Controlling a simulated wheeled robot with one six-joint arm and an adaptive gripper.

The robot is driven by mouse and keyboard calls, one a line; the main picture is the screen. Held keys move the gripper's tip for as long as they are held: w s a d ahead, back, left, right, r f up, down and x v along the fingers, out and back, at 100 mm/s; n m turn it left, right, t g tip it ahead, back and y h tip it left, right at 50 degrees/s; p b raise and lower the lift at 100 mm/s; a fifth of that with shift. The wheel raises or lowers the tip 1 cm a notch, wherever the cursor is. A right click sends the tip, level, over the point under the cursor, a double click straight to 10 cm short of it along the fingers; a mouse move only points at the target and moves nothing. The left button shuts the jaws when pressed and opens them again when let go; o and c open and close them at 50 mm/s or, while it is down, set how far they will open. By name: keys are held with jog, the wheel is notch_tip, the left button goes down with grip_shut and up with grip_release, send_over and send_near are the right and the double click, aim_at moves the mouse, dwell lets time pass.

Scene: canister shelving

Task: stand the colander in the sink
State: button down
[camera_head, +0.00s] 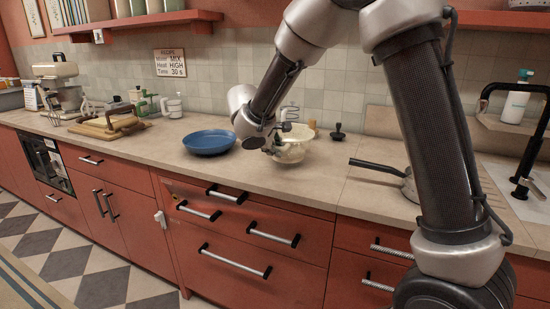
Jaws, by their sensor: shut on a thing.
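The colander (296,148) is a cream, bowl-shaped vessel on or just above the counter, right of the blue bowl. My gripper (274,146) is at its left side, shut on its rim; the fingertips are small and partly hidden. I cannot tell whether the colander's base touches the counter. The sink (526,205) is at the far right edge, partly cut off by the frame and partly behind my arm, with a black tap (535,140) over it.
A blue bowl (209,146) stands left of the colander. A dark-handled pan (379,170) lies on the counter (320,180) between colander and sink. A black stopper-like object (338,132) stands behind. A white bottle (516,101) stands behind the sink. Cutting boards (108,124) lie at left.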

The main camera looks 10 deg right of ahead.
notch_tip(320, 180, down, 3)
jog(key=c, duration=1.4)
grip_release()
jog(key=shift+c, duration=0.2)
jog(key=v, duration=1.2)
jog(key=s+d+r+m+g, duration=0.1)
jog(key=s+d+r+m, duration=0.15)
jog(key=s+d, duration=0.45)
jog(key=s+d+r+m+g, duration=0.2)
jog(key=s+d+m, duration=0.1)
jog(key=d, duration=0.7)
jog(key=s+d+f+m+y, duration=0.1)
jog(key=s+d+m+y, duration=0.1)
jog(key=s, duration=0.8)
jog(key=s+d+m+y, duration=0.3)
jog(key=s+d, duration=0.2)
jog(key=s, duration=0.5)
jog(key=shift+s+d+f, duration=0.15)
jog(key=shift+s+f, duration=0.15)
jog(key=shift+f, duration=0.1)
